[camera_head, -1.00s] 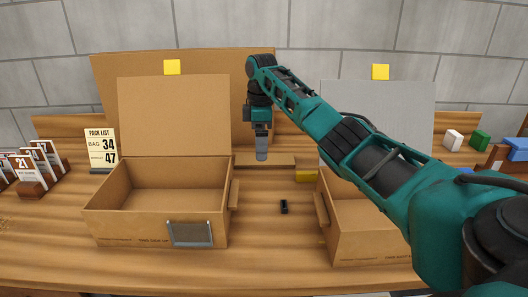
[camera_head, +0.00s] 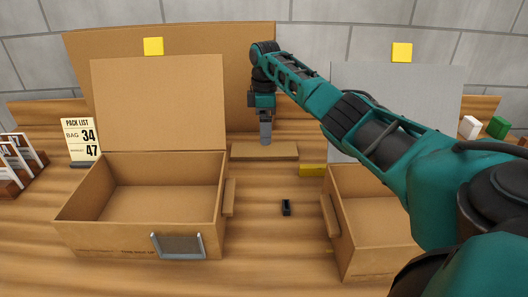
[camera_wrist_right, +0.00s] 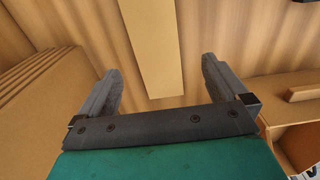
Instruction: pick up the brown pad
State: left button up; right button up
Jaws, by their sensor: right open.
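The brown pad (camera_head: 252,153) is a flat tan slab lying on the table between the two boxes, toward the back. My right gripper (camera_head: 265,140) points down over its back edge. The head view does not clearly show whether the fingers touch it. In the right wrist view the pad (camera_wrist_right: 150,35) runs as a long strip between the open fingers of my right gripper (camera_wrist_right: 158,70), with space on both sides. Nothing is held. My left gripper is not in view.
An open cardboard box (camera_head: 80,215) stands at left and another (camera_head: 375,250) at right, partly behind my arm. A yellow block (camera_head: 312,170) and a small black object (camera_head: 286,207) lie between them. A pack list card (camera_head: 82,138) stands at far left.

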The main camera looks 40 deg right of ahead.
aim_at(264, 149)
jog(key=shift+w+f+b, duration=0.15)
jog(key=shift+f, duration=1.6)
jog(key=shift+w+f+b, duration=0.15)
jog(key=shift+f, duration=1.55)
jog(key=shift+c, duration=0.4)
jog(key=shift+d, duration=0.1)
jog(key=c, duration=1)
jog(key=shift+r, duration=0.15)
